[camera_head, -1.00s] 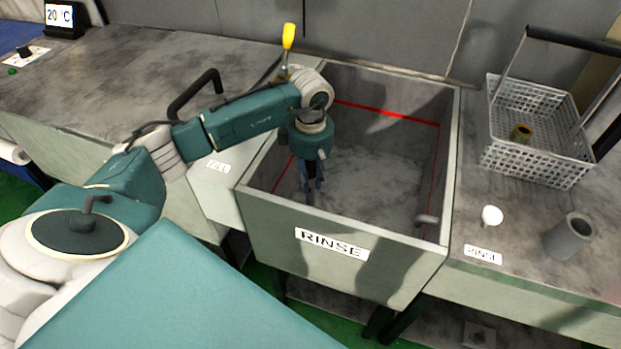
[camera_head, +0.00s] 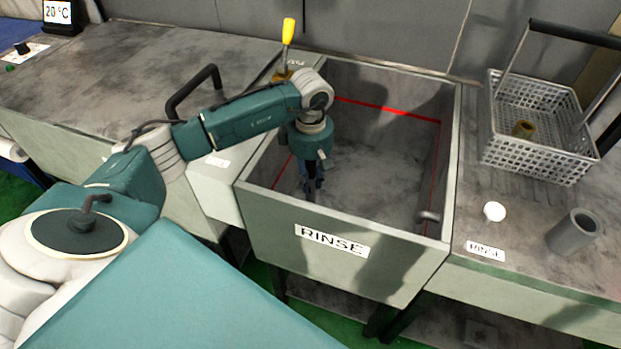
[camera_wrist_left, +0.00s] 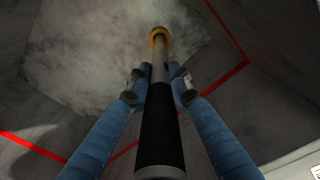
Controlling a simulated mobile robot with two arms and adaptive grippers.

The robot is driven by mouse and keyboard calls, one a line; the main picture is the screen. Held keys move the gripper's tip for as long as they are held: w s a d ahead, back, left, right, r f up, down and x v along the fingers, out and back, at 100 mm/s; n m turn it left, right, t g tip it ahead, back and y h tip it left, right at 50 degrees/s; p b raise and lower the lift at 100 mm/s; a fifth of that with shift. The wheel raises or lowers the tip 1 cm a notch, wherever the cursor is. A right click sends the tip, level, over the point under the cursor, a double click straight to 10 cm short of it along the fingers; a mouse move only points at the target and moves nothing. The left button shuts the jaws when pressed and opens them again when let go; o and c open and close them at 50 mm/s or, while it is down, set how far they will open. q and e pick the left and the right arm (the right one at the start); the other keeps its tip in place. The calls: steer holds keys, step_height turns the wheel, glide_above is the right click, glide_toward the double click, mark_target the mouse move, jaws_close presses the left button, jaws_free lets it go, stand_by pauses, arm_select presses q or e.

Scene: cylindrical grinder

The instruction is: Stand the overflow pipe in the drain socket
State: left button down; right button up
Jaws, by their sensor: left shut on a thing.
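The overflow pipe (camera_wrist_left: 159,130) is a slim tube with a black sleeve, a pale near end and a grey far part. My left gripper (camera_head: 312,186) points down inside the rinse tank, near its left front. In the left wrist view its blue fingers (camera_wrist_left: 158,86) are shut on the pipe from both sides. A brass ring (camera_wrist_left: 158,32) surrounds the pipe's far end, by the tank floor. It may be the drain socket; I cannot tell whether the pipe is seated in it. My right gripper is not in view.
The rinse tank (camera_head: 330,262) has high walls around my gripper and a red line inside. On the right counter are a white basket (camera_head: 535,155), a white knob (camera_head: 494,212) and a grey hollow cylinder (camera_head: 572,233). A yellow-handled lever (camera_head: 288,32) rises behind my arm.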

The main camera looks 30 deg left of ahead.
arm_select(q)
steer(key=shift+f+b, duration=0.3)
steer(key=c, duration=1)
jaws_free()
steer(key=shift+r+p, duration=2.85)
steer(key=shift+r, duration=2.15)
